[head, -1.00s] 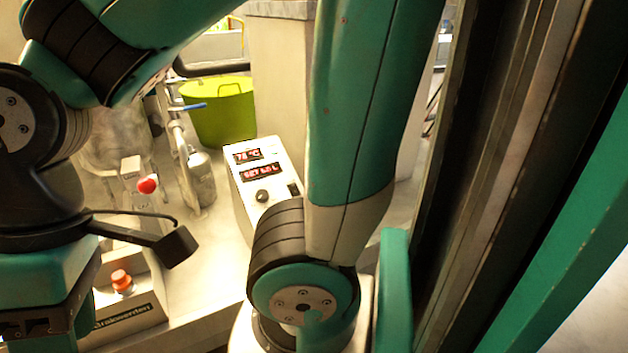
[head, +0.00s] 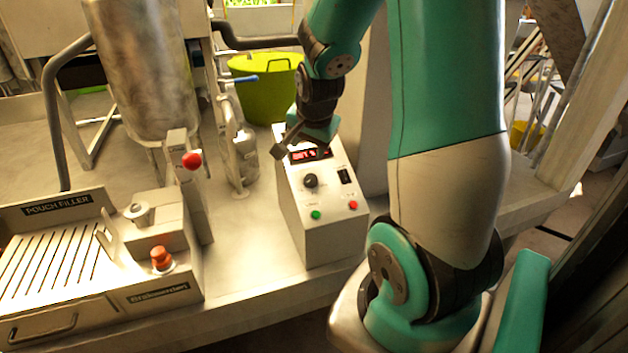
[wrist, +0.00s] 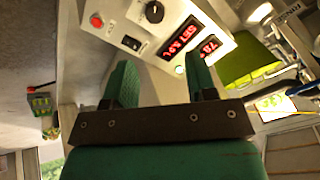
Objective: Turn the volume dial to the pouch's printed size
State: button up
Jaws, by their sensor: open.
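The volume dial is a black knob (head: 311,181) on the sloping face of a white control box (head: 322,240); it also shows at the top of the wrist view (wrist: 154,12). Beside it is a red lit display (wrist: 181,38) that appears to read SET 5.0 L, with a second one (wrist: 210,45) showing about 78. My gripper (wrist: 160,82) is open and empty, apart from the dial. In the head view my wrist is over the upper end of the box and partly covers the displays. I make out no pouch or printed size.
The box also carries a green button (head: 316,215), a red button (head: 353,205) and a black switch (head: 346,176). A pouch filler (head: 60,235) with an orange-red button (head: 162,258) stands left. A red-knobbed lever (head: 192,160) and a green tub (head: 262,95) are nearby.

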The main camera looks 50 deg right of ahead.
aim_at(312, 179)
jog(key=shift+m, duration=0.4)
jog(key=x, duration=0.6)
jog(key=d+p+x, duration=0.1)
jog(key=x, duration=0.5)
jog(key=s+d+p+x, duration=0.1)
jog(key=x, duration=0.5)
jog(key=shift+d+r, duration=0.1)
jog(key=shift+d, duration=0.1)
